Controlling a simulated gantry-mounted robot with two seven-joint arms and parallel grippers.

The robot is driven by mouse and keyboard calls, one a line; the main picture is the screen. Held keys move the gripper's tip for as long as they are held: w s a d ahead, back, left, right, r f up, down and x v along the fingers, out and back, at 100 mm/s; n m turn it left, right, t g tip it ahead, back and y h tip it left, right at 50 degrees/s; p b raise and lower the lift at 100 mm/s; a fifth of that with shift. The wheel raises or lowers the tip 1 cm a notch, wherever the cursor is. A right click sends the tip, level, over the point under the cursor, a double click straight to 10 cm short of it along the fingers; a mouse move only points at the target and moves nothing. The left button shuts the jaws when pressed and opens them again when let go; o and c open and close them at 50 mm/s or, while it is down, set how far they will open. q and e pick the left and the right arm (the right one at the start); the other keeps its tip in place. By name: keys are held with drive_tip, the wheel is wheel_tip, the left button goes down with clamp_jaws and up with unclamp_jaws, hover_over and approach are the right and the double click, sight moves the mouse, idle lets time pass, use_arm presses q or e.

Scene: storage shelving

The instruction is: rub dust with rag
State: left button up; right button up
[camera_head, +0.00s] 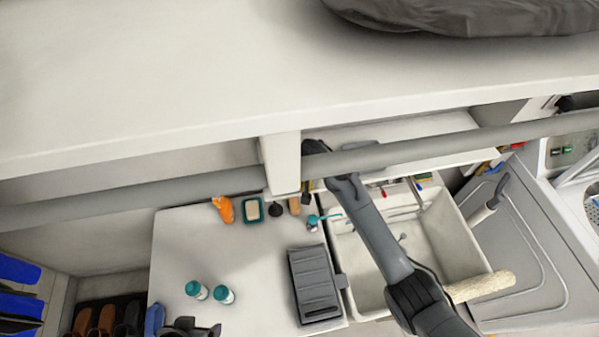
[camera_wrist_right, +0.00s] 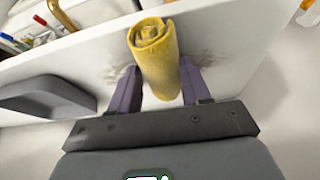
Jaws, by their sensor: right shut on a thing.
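The rag (camera_wrist_right: 153,45) is a rolled yellow cloth in the right wrist view. My right gripper (camera_wrist_right: 158,82) is shut on it, with one purple finger on each side. The dust (camera_wrist_right: 204,62) is a grey smudge on a white surface, showing on both sides of the rag. Whether the rag touches the surface is hard to tell. In the head view my right arm reaches up across the sink, and its dark gripper end (camera_head: 314,150) is at the small white shelf, partly behind the grey bar. The rag is hidden there.
A long grey bar (camera_head: 120,196) crosses in front, below a wide white upper shelf (camera_head: 150,90). The counter (camera_head: 255,250) holds teal-capped bottles (camera_head: 197,290), an orange bottle (camera_head: 224,209) and a dark box (camera_head: 314,284). A white sink (camera_head: 452,240) is below the arm.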

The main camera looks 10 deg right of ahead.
drive_tip(key=shift+w+d, duration=0.1)
drive_tip(key=shift+d, duration=2.7)
drive_tip(key=shift+w+d+f, duration=0.1)
drive_tip(key=shift+d, duration=1.5)
drive_tip(key=shift+w+d, duration=0.1)
drive_tip(key=shift+w, duration=0.05)
drive_tip(key=shift+w, duration=0.65)
drive_tip(key=shift+w+a, duration=0.1)
drive_tip(key=shift+a, duration=0.15)
